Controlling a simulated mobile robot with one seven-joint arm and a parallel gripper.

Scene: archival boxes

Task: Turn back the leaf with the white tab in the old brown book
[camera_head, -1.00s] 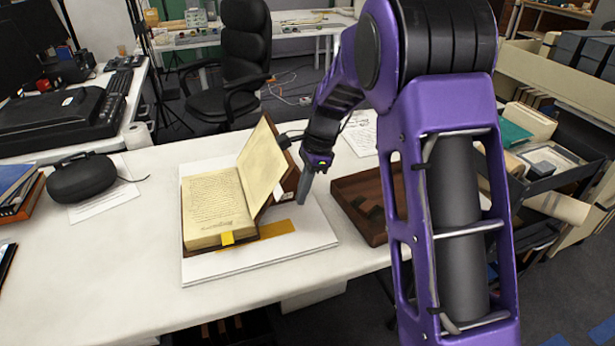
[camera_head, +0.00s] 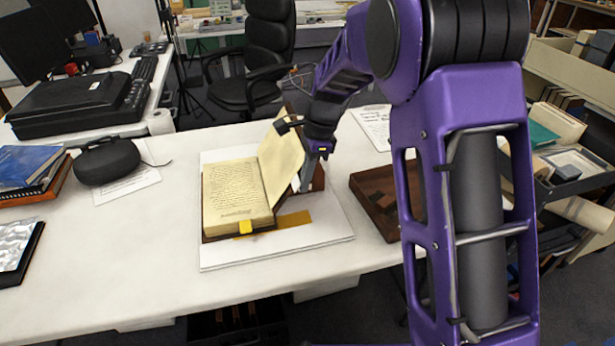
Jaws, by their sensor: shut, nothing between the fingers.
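The old brown book (camera_head: 233,200) lies open on a white board, its left page flat and covered in handwriting. A cream leaf or group of leaves (camera_head: 281,160) stands up at a slant from the spine, leaning right. A yellow tab (camera_head: 245,227) shows at the bottom edge of the left page. My gripper hides part of the book's right side.
The white board (camera_head: 320,240) has a yellow strip (camera_head: 295,220) in front of the book. A brown wooden tray (camera_head: 372,195) stands to the right. A black case (camera_head: 107,160) and stacked books (camera_head: 30,170) are at the left.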

